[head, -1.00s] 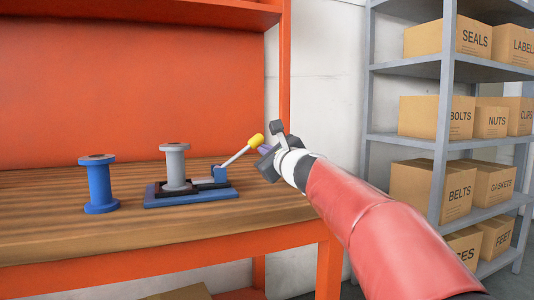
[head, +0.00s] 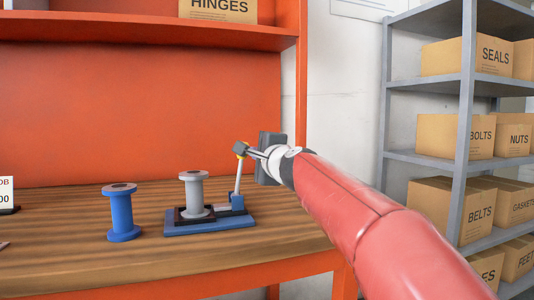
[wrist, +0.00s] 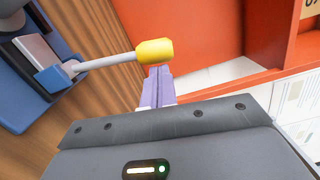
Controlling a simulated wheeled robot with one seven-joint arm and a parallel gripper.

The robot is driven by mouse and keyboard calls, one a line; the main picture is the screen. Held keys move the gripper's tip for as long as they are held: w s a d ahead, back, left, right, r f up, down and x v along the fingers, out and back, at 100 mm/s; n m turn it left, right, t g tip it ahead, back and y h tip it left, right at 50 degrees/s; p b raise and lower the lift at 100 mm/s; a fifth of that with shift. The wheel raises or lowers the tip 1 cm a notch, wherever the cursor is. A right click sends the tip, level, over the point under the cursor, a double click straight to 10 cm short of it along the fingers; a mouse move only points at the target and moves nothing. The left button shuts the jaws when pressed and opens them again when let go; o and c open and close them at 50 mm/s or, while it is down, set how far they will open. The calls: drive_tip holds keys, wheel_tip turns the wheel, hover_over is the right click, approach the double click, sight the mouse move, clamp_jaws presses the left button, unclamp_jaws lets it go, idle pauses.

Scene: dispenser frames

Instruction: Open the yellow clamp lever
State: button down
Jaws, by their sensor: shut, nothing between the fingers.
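The clamp is a blue base (head: 210,227) on the bench with a grey lever (head: 238,178) standing nearly upright, leaning slightly right. Its yellow knob (head: 241,156) is mostly hidden behind my gripper (head: 241,149) in the head view. In the wrist view the yellow knob (wrist: 155,51) shows whole at the lever's end. The purple fingers of my gripper (wrist: 159,72) are shut and empty, with their tips right beside the knob. I cannot tell whether they touch it. A grey spool (head: 194,193) stands upright on the clamp base.
A blue spool (head: 122,213) stands on the wooden bench (head: 60,245) left of the clamp. The orange back panel (head: 150,110) rises behind. A grey shelf rack (head: 467,130) with cardboard boxes stands at the right. The bench front is clear.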

drive_tip(key=shift+s+a+r+n+p, duration=0.15)
drive_tip(key=shift+a+n+p, duration=0.1)
drive_tip(key=shift+a+n, duration=0.2)
drive_tip(key=shift+s+a+r+n+p, duration=0.15)
drive_tip(key=shift+a+n+p, duration=0.15)
drive_tip(key=shift+a+n, duration=0.2)
drive_tip(key=shift+s+a+r+n+p, duration=0.15)
drive_tip(key=shift+a+n+p, duration=0.1)
drive_tip(key=shift+a+n, duration=0.2)
drive_tip(key=shift+f, duration=0.1)
